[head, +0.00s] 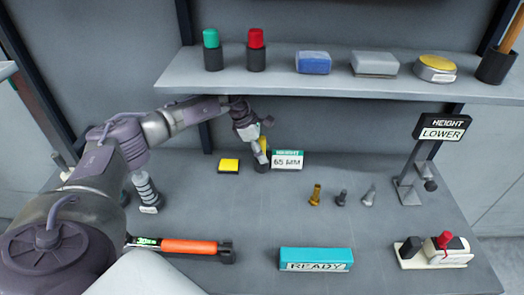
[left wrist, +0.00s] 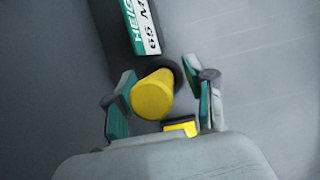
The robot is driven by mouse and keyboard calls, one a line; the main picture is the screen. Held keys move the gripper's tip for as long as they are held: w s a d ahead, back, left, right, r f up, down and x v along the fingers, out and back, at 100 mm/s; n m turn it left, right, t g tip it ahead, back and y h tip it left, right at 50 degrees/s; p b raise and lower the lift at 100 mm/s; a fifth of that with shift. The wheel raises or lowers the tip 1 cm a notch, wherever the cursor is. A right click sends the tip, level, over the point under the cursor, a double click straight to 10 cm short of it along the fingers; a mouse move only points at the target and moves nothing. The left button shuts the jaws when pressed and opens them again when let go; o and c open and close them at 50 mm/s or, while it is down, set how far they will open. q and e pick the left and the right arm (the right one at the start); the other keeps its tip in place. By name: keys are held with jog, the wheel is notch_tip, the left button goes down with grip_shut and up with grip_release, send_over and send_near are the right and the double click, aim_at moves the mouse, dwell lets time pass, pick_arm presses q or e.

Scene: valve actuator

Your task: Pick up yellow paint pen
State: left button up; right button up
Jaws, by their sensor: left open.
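The yellow paint pen (head: 264,146) stands upright in a dark round holder (head: 261,165) on the bench, below the shelf. My left gripper (head: 260,143) is at the pen, partly covering it in the head view. In the left wrist view the pen (left wrist: 152,97) shows as a yellow cylinder between the two open fingers of the left gripper (left wrist: 160,105). I cannot tell whether either finger touches it. My right gripper is in neither view.
A "HEIGHT 65 MM" block (head: 288,160) stands close right of the pen, and a yellow block (head: 229,166) lies left of it. The shelf (head: 330,88) overhangs behind. Several small fittings stand further right. The bench middle is clear.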

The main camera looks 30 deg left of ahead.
pick_arm(q)
grip_shut()
jog(key=shift+r, duration=0.1)
